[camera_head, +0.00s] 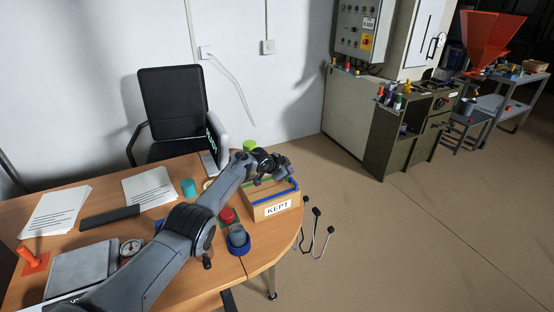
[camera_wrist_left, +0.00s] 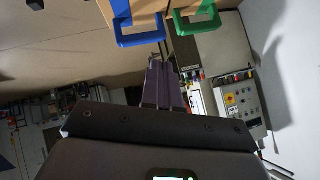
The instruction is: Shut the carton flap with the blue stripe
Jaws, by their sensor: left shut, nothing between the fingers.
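The carton (camera_head: 262,213), a tan box with a KEPT label, stands at the right end of the desk. A blue stripe (camera_head: 274,197) runs along its near upper edge and a green stripe (camera_head: 252,184) shows farther back. In the left wrist view, a blue-edged part (camera_wrist_left: 142,40) and a green-edged part (camera_wrist_left: 196,25) show at the top, either side of the fingertips. The flap's exact angle is unclear. My left gripper (camera_head: 284,170) is above the carton's far side, shut and empty; its fingers also show in the left wrist view (camera_wrist_left: 159,66). My right gripper is not in view.
The desk (camera_head: 160,215) holds papers (camera_head: 150,187), a black bar (camera_head: 109,217), a red-topped item (camera_head: 227,215) and a blue-based cup (camera_head: 238,240) beside my left arm. A chair (camera_head: 172,108) stands behind. Floor right of the desk is mostly clear.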

